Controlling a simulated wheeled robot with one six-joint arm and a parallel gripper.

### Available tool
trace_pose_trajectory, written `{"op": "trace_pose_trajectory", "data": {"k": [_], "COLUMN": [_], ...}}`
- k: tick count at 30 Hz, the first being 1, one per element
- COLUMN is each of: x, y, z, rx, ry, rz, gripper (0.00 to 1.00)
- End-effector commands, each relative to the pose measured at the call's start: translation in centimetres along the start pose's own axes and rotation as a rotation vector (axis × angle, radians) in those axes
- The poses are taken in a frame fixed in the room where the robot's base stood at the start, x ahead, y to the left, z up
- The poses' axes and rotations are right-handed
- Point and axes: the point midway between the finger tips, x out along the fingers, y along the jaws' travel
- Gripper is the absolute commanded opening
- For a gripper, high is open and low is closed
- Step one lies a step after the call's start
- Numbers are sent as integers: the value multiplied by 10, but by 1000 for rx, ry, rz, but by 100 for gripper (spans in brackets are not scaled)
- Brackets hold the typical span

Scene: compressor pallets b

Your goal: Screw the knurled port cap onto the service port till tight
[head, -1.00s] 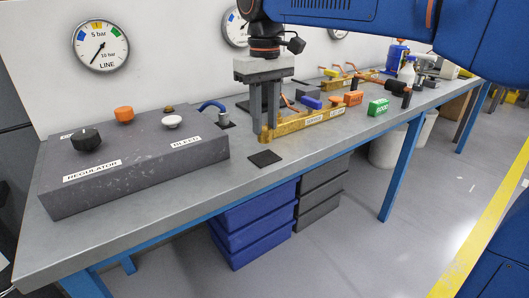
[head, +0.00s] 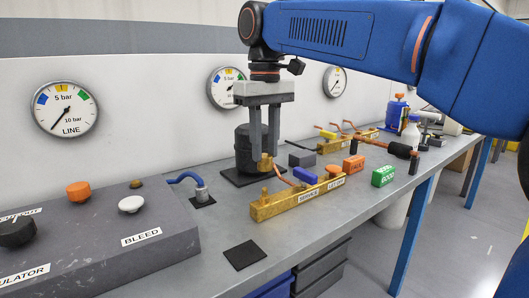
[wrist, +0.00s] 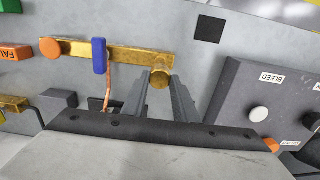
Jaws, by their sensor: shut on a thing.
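My gripper (head: 265,157) points down, shut on the knurled port cap (head: 265,164), a small brass cylinder between the fingertips. In the wrist view the cap (wrist: 159,79) shows between the fingers, overlapping the right end of the brass manifold bar (wrist: 130,54). In the head view the bar (head: 290,206) lies on the bench with white labels on its front. A short brass stub (head: 264,192), apparently the service port, stands at its left end. The cap appears above the stub, with a visible gap. I cannot tell whether they are exactly in line.
A blue handle (head: 305,175) and an orange knob (head: 333,171) sit on the bar. A black cylinder (head: 243,150) stands behind my gripper. A grey control block (head: 140,262) is at left, a dark pad (head: 245,255) in front. Orange (head: 353,164) and green (head: 383,176) blocks lie right.

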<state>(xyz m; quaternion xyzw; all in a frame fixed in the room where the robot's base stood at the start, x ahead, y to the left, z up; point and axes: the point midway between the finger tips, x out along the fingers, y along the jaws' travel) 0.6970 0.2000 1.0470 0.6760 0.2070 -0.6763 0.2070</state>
Motion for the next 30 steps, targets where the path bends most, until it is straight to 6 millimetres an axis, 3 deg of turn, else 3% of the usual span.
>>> {"op": "trace_pose_trajectory", "data": {"k": [10, 21, 30], "x": [4, 31, 42], "y": [0, 0, 0], "z": [0, 0, 0], "rx": [0, 0, 0], "ry": [0, -1, 0], "rz": [0, 0, 0], "gripper": [6, 6, 6]}}
